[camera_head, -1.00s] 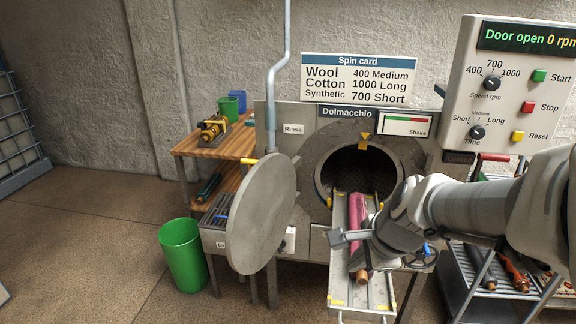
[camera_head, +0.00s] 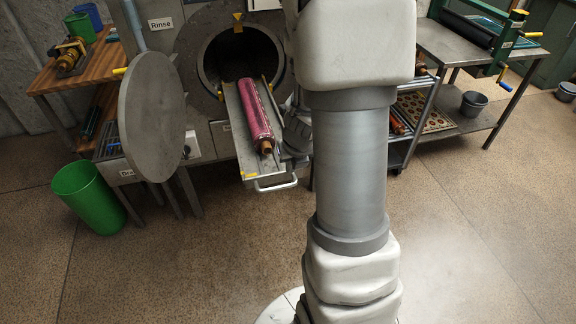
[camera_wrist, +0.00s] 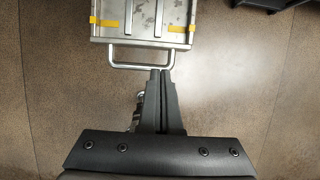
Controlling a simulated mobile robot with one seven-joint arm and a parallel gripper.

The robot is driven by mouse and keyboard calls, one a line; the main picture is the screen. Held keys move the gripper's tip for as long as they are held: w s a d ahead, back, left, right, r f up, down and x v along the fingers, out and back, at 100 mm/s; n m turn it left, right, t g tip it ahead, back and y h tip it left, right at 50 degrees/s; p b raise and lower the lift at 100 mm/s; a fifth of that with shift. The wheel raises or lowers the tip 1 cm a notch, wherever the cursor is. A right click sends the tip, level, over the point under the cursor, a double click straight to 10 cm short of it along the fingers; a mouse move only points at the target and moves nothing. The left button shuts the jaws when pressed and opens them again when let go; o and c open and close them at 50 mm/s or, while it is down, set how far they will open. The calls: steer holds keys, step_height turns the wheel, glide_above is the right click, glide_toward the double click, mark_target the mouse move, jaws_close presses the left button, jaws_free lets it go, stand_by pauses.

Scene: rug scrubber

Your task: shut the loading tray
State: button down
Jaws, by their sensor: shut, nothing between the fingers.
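The loading tray (camera_head: 239,136) sticks out of the round drum opening (camera_head: 237,58), with a rolled pink rug (camera_head: 254,112) lying along it. Its handle (camera_head: 276,185) is a metal bar at the front end. In the wrist view the tray's front end (camera_wrist: 145,22) is at the top, with yellow corner marks, and the handle (camera_wrist: 141,66) crosses below it. My gripper (camera_wrist: 160,72) is shut and empty, its tips close to the handle's right part; I cannot tell whether they touch. The round door (camera_head: 150,115) stands open at left.
A green bin (camera_head: 88,198) stands on the floor at left, by a wooden bench (camera_head: 62,78). A metal cart (camera_head: 408,118) and a grey table (camera_head: 455,45) stand at right. The floor in front of the tray is clear.

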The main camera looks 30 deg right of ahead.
mark_target(289, 175)
steer(key=b+x, duration=0.3)
steer(key=x, duration=0.3)
steer(key=shift+w+d+f, duration=0.1)
steer(key=shift+f, duration=0.3)
steer(key=shift+w+f, duration=0.2)
steer(key=shift+f, duration=0.05)
